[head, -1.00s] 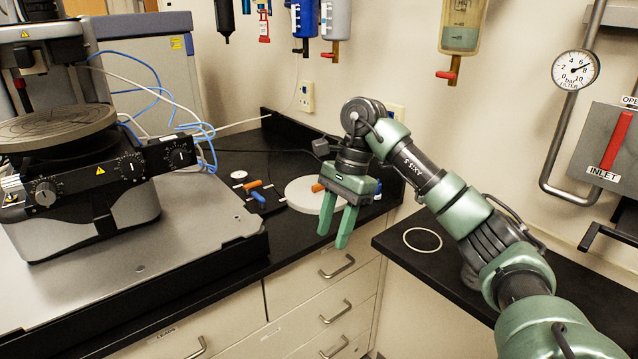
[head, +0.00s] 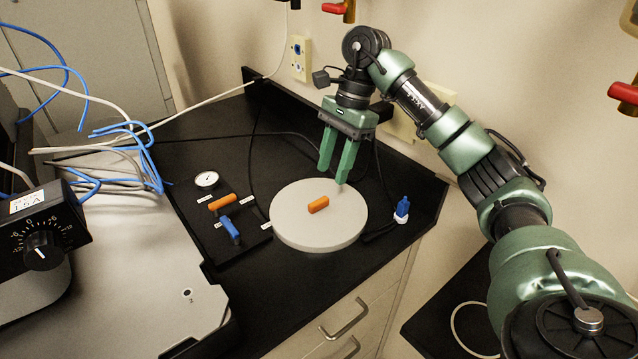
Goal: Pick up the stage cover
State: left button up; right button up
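The stage cover (head: 290,228) is a round pale grey disc with an orange handle (head: 318,205) at its middle. It lies flat on the black bench top near the corner. My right gripper (head: 334,180) points down with its two green fingers apart and nothing between them. In the picture its fingertips are over the far part of the disc, beyond the orange handle; they look a little above it. My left gripper is not in view.
A black panel (head: 245,243) with a small gauge (head: 206,180), an orange lever (head: 222,202) and a blue lever (head: 230,230) sits left of the disc. A blue-and-white fitting (head: 401,211) stands at its right. Cables (head: 120,135) run behind. The instrument base (head: 150,270) is at left.

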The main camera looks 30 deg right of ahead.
aim_at(319, 201)
jog(key=f, duration=0.1)
jog(key=a+f, duration=0.1)
jog(key=a+f+p, duration=0.1)
jog(key=shift+s, duration=0.25)
jog(key=x, duration=0.3)
jog(key=shift+w+a+f+p, duration=0.2)
jog(key=shift+a+f+p, duration=0.1)
jog(key=shift+p, duration=0.1)
jog(key=c, duration=0.8)
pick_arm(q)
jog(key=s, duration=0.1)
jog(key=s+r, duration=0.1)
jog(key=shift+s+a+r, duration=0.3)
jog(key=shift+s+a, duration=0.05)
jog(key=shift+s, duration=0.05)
pick_arm(e)
grip_shut()
